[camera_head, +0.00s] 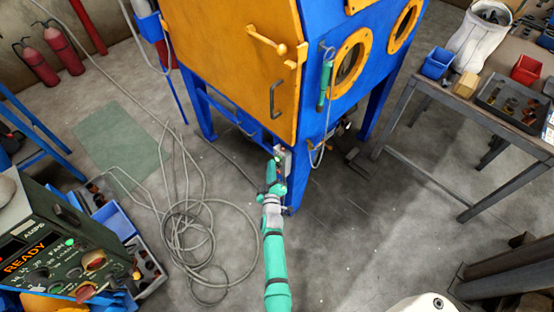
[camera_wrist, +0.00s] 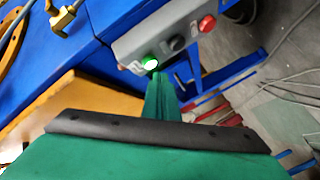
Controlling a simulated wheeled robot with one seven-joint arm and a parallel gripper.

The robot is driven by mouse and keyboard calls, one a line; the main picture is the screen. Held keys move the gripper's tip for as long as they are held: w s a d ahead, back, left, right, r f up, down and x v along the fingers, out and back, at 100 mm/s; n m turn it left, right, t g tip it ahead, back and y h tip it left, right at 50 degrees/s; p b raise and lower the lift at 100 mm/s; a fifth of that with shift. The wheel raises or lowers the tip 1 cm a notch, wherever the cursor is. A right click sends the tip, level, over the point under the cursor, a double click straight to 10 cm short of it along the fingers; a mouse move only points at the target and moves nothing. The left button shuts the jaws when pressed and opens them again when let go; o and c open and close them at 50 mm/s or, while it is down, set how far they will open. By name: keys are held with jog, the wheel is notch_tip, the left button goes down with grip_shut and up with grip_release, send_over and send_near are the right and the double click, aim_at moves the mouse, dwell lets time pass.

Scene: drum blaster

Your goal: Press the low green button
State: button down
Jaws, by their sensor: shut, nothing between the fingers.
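The low green button (camera_wrist: 150,62) glows bright at its centre on a grey control box (camera_wrist: 140,38) in the wrist view. The box also shows in the head view (camera_head: 285,156), low on the blaster cabinet's front corner; the button cannot be made out there. My green gripper (camera_wrist: 158,78) is shut and empty. Its fingertips appear right at the button's lower edge in the wrist view; I cannot tell whether they touch it. In the head view my gripper (camera_head: 274,175) is at the box and partly covers it.
A black knob (camera_wrist: 177,43) and a red button (camera_wrist: 207,24) sit beside the green button on the box. The orange and blue cabinet (camera_head: 235,70) stands above. Coiled hoses (camera_head: 195,235) lie on the floor at left. A workbench (camera_head: 425,120) stands at right.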

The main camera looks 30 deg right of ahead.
jog(key=shift+s+a, duration=0.25)
jog(key=shift+a, duration=0.55)
jog(key=shift+s+a, duration=0.3)
jog(key=shift+a, duration=0.45)
jog(key=shift+s+a, duration=0.25)
jog(key=shift+a, duration=0.55)
